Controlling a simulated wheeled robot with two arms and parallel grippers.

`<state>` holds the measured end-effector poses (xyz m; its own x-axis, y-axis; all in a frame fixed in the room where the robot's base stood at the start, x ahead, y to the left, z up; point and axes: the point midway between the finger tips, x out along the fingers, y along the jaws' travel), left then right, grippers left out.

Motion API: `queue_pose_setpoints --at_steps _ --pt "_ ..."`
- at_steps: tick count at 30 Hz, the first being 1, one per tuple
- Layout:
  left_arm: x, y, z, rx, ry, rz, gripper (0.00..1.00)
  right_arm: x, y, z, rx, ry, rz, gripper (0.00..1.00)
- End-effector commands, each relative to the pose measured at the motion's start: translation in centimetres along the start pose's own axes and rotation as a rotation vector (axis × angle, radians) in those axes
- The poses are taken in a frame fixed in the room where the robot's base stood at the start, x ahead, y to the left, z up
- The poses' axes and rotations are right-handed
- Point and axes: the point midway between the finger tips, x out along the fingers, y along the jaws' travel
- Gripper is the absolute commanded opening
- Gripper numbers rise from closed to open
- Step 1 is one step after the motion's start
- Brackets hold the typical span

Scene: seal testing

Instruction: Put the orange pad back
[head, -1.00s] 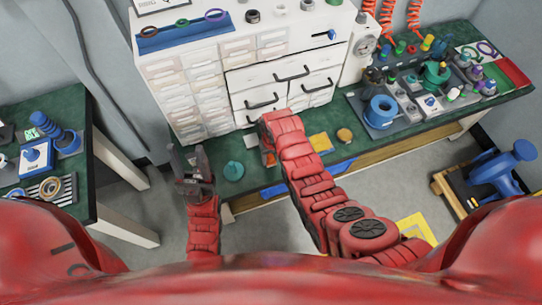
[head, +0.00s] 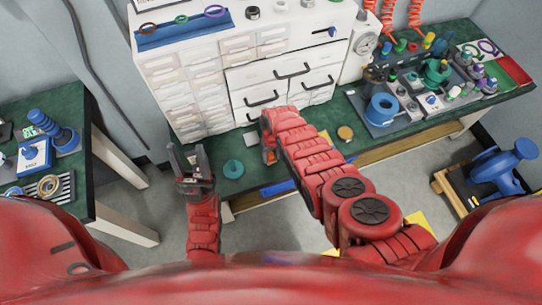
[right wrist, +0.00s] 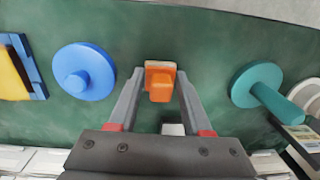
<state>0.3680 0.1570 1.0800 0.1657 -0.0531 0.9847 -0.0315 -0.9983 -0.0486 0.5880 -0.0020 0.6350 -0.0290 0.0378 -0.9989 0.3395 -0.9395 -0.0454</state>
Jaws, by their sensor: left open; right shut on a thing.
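The orange pad (right wrist: 160,80), a small block with a raised grip, sits between the fingertips of my right gripper (right wrist: 160,86), which is shut on it over the green bench top. In the head view the pad (head: 270,156) is only a small orange patch beside my red right forearm. Whether the pad touches the bench is unclear. My left gripper (head: 190,166) is open and empty, left of a teal disc (head: 233,169) near the bench's front edge. The teal disc also shows with its handle at the right of the right wrist view (right wrist: 262,85).
A blue disc with a knob (right wrist: 85,72) lies left of the orange pad in the wrist view, with a yellow piece (right wrist: 12,72) beyond it. White drawers (head: 280,78) stand behind. Fittings and a blue flanged part (head: 382,110) fill the bench's right side.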

Motion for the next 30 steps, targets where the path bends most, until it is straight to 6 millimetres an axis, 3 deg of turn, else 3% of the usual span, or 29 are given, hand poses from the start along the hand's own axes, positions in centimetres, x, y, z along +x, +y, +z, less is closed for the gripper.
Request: queue_pose_setpoints --at_steps 10,11,15,24,30 --pt "-0.4 0.0 0.1 0.0 0.0 0.0 0.5 0.3 0.0 -0.1 -0.001 0.003 0.0 0.0" --pt "-0.3 0.0 0.1 0.0 0.0 0.0 0.5 0.2 0.0 -0.1 -0.001 0.003 0.0 0.53" --pt "-0.2 0.0 0.0 0.0 0.0 0.0 0.5 0.1 0.0 -0.1 -0.001 0.003 0.0 0.78" --pt "-0.1 0.0 0.0 0.0 0.0 0.0 0.5 0.0 0.0 -0.1 -0.001 0.003 0.0 0.79" --pt "0.8 0.0 -0.1 0.0 0.0 0.0 0.5 -1.2 0.0 -0.4 -0.001 0.01 0.001 0.79"
